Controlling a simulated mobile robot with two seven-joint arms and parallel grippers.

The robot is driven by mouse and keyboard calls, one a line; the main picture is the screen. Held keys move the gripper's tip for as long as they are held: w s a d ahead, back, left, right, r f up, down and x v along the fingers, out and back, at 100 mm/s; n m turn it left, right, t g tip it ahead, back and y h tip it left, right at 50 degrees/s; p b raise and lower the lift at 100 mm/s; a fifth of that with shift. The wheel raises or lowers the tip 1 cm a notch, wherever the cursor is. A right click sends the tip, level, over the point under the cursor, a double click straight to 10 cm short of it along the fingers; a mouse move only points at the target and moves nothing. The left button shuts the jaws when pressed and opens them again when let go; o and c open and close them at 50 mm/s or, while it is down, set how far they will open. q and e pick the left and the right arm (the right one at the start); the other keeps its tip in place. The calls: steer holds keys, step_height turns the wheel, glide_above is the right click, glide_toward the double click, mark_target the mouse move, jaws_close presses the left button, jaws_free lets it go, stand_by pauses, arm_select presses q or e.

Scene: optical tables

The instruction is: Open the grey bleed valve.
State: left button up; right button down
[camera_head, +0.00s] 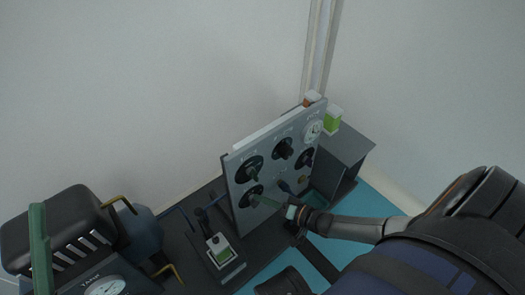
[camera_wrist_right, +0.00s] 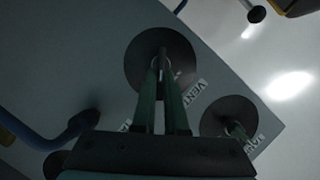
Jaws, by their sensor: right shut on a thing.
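An upright grey panel (camera_head: 270,165) carries several round black valve plates and a gauge. My right gripper (camera_head: 255,197) reaches in from the right to the panel's lower left valve plate (camera_head: 250,195). In the right wrist view, its two green fingers (camera_wrist_right: 161,78) are shut on the thin grey handle (camera_wrist_right: 162,52) of a valve on a round black plate (camera_wrist_right: 140,58). A label beside that plate reads VENT. The fingers hide part of the handle, and I cannot read a bleed label.
A neighbouring valve plate (camera_wrist_right: 222,112) is close to the right of the fingers. A blue bent pipe (camera_wrist_right: 45,138) is at the left. A machine with a gauge (camera_head: 104,287) stands at lower left. A grey box (camera_head: 342,152) stands behind the panel's right end.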

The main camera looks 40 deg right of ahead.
steer(key=m+y, duration=0.1)
steer(key=m, duration=0.1)
steer(key=f+m+t, duration=0.1)
steer(key=m, duration=0.1)
steer(key=shift+d+y, duration=0.2)
steer(key=shift+y, duration=0.2)
steer(key=shift+m, duration=0.3)
steer(key=c, duration=1)
jaws_free()
steer(key=shift+o, duration=0.2)
steer(key=shift+s, duration=0.1)
steer(key=f+p+v, duration=0.1)
steer(key=v, duration=1.1)
steer(key=shift+s+r, duration=0.2)
steer(key=shift+r, duration=0.05)
steer(key=shift+d, duration=0.1)
